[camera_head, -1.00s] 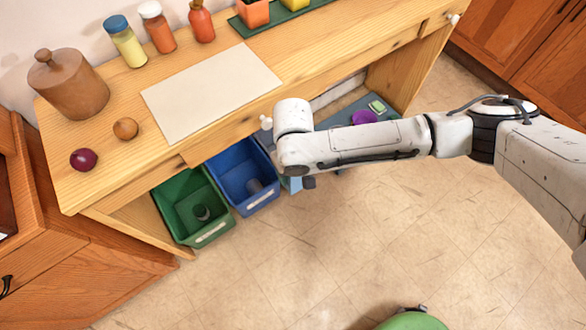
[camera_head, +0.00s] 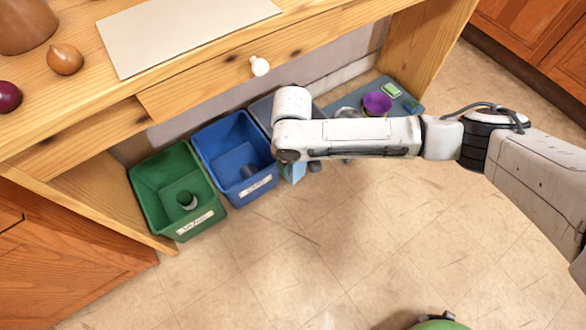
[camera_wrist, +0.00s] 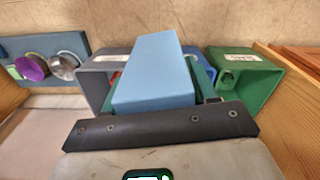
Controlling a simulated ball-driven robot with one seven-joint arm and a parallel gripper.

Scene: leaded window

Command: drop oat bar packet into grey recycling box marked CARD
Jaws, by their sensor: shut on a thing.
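A plain light blue packet (camera_wrist: 155,72), with no print I can read, is held in my gripper (camera_wrist: 160,103) in the wrist view. A bit of the packet (camera_head: 294,171) shows below my arm in the head view, where most of my gripper is hidden. The grey box (camera_wrist: 98,80) stands behind and left of the packet in the wrist view, with a white label too small to read. Something red shows inside it. In the head view only a corner of the grey box (camera_head: 262,109) shows behind my arm.
A blue-grey tray (camera_head: 407,103) with a purple bowl (camera_head: 377,103) is at right. The floor in front is clear.

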